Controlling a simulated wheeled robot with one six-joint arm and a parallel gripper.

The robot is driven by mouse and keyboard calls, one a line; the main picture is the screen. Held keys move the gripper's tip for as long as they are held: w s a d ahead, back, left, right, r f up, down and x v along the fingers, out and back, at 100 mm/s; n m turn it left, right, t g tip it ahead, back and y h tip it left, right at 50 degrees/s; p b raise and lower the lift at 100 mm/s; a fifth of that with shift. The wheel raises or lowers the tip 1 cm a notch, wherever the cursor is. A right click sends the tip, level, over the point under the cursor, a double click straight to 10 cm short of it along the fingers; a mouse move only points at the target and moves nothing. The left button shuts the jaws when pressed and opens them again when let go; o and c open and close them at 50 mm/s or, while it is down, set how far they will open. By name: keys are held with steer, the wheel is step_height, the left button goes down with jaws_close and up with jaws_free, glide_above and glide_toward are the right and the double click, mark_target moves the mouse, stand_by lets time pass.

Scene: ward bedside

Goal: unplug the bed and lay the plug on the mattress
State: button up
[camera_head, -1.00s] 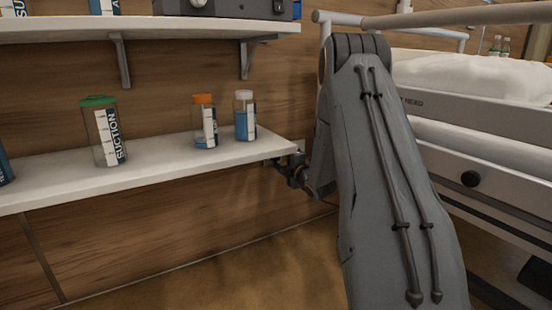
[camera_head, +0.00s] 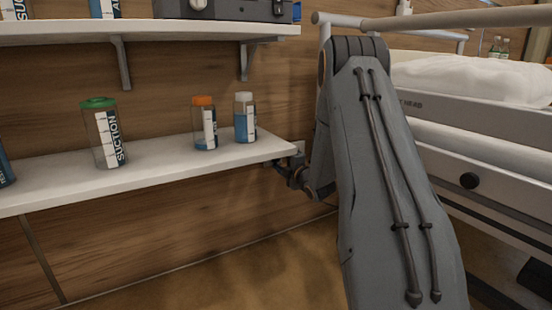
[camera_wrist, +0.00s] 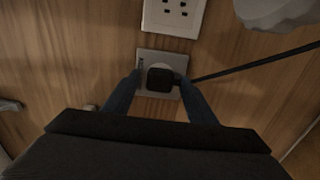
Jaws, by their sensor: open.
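The black plug (camera_wrist: 160,79) sits in a wall socket plate (camera_wrist: 148,57) in the wrist view, its cord (camera_wrist: 250,64) running off to the right. My gripper (camera_wrist: 160,88) is open, with one finger on each side of the plug; I cannot tell whether either finger touches it. In the head view my gripper (camera_head: 284,168) is small and partly hidden beside the lower shelf's right end, and the plug is not visible. The bed's mattress (camera_head: 470,78) is pale and lies at the right behind my arm.
A second outlet plate (camera_wrist: 173,14) is above the socket. The lower shelf (camera_head: 150,172) holds a green-capped suction bottle (camera_head: 104,135), an orange-capped bottle (camera_head: 204,125) and a white-capped one (camera_head: 244,118). A bed rail (camera_head: 430,17) runs above the mattress.

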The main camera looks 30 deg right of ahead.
steer(key=shift+c, duration=0.3)
stand_by(0.5)
jaws_close()
steer(key=s+p, duration=0.3)
steer(key=s, duration=0.3)
steer(key=shift+p, duration=0.3)
stand_by(0.9)
steer(key=shift+d, duration=0.15)
stand_by(0.4)
